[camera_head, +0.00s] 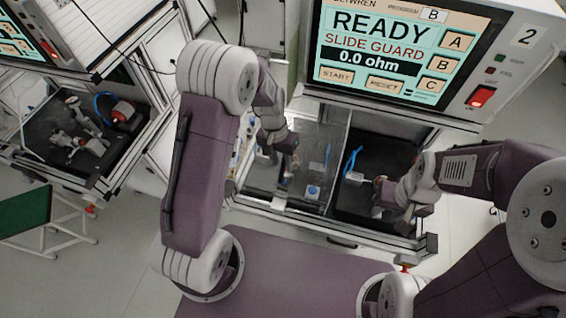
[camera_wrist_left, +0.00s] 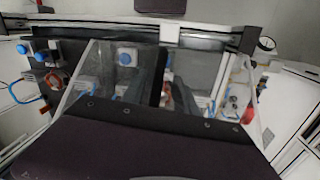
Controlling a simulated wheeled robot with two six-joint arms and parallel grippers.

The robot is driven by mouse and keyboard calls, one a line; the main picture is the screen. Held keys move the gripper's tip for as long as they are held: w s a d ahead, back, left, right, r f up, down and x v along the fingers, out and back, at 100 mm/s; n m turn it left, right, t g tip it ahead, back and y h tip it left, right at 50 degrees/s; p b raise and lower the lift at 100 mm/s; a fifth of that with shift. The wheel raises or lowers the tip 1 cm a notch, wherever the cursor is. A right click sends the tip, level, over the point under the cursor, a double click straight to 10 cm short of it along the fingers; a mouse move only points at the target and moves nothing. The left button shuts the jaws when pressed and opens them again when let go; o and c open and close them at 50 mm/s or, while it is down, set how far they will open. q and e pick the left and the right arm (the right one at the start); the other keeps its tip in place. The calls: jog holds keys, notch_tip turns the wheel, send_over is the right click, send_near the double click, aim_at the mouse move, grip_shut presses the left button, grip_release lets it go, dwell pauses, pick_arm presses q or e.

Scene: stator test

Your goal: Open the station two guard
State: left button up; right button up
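Station two has a screen (camera_head: 385,45) reading READY, SLIDE GUARD and 0.0 ohm. Its clear guard (camera_head: 318,150) covers the left part of the bay below the screen. The right part (camera_head: 365,205) is dark and looks uncovered. My left gripper (camera_head: 287,145) is over the guard area. In the left wrist view clear panels (camera_wrist_left: 205,68) lie ahead of my wrist, with a pale upright piece (camera_wrist_left: 168,32) near the middle. Contact and finger opening are unclear there. My right gripper (camera_head: 418,207) is above the right side of the bay; its fingers are too small to judge.
A blue cable (camera_head: 351,160) lies in the dark part of the bay. A red switch (camera_head: 481,97) is on the station's front. Another station with a dark tray (camera_head: 60,110) stands at the left. A green-topped stand (camera_head: 25,211) is at the lower left.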

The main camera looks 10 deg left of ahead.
pick_arm(q)
jog(key=shift+s+d+f, duration=0.15)
jog(key=shift+s+f, duration=0.05)
jog(key=shift+f, duration=0.45)
jog(key=shift+s+d+f, duration=0.1)
jog(key=shift+s+f, duration=0.05)
jog(key=shift+f, duration=0.5)
jog(key=shift+w, duration=0.15)
jog(key=shift+c, duration=0.8)
grip_shut()
